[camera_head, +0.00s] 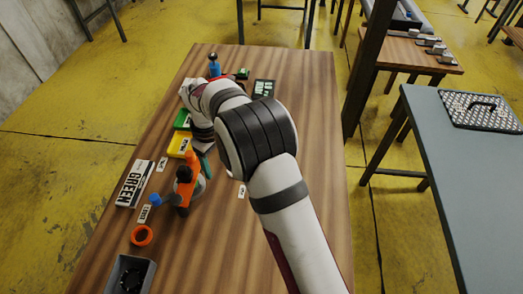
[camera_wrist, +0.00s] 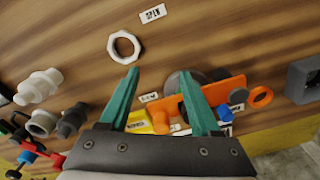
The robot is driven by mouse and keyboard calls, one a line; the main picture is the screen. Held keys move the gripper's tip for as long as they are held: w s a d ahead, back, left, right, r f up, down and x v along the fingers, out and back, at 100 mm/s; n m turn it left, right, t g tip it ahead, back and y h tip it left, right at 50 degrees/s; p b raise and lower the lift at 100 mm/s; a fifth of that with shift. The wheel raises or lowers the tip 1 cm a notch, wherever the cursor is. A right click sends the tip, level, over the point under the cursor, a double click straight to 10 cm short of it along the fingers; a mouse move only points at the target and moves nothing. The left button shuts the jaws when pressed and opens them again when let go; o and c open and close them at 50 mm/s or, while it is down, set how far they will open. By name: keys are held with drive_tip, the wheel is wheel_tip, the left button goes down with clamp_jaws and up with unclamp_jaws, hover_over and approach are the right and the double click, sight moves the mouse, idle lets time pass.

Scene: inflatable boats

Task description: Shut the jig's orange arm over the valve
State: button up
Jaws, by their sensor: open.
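The jig's orange arm (camera_head: 184,191) stands left of my arm in the head view, seeming raised, with a blue knob (camera_head: 156,200) beside its lower end. In the wrist view the orange arm (camera_wrist: 222,92) runs slantwise behind the right finger, over a round grey disc (camera_wrist: 176,88). My gripper (camera_wrist: 159,71) is open, its teal fingers spread with nothing between the tips. In the head view only a bit of teal shows, close to the orange arm. I cannot make out the valve, nor whether a finger touches the arm.
Yellow (camera_head: 180,144) and green (camera_head: 182,120) bins stand farther back. A white hex ring (camera_wrist: 124,47) lies beyond the left finger. The table's right side is mostly clear.

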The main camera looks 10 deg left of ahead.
drive_tip(key=s+d+m, duration=0.3)
drive_tip(key=s+m, duration=0.1)
wheel_tip(320, 180, up, 16)
drive_tip(key=d, duration=0.1)
drive_tip(key=s+d+r+m, duration=0.2)
drive_tip(key=s+d+m, duration=0.3)
drive_tip(key=d, duration=0.5)
drive_tip(key=shift+s+r+y, duration=0.2)
drive_tip(key=shift+s+y, duration=0.1)
drive_tip(key=s+d+f+m, duration=0.2)
drive_tip(key=s+d+m, duration=0.2)
drive_tip(key=s, duration=0.5)
drive_tip(key=s+d+f+m+y, duration=0.1)
drive_tip(key=s+d+f+m, duration=0.2)
drive_tip(key=s, duration=0.6)
drive_tip(key=d+m, duration=0.2)
drive_tip(key=d, duration=0.1)
drive_tip(key=shift+d, duration=0.15)
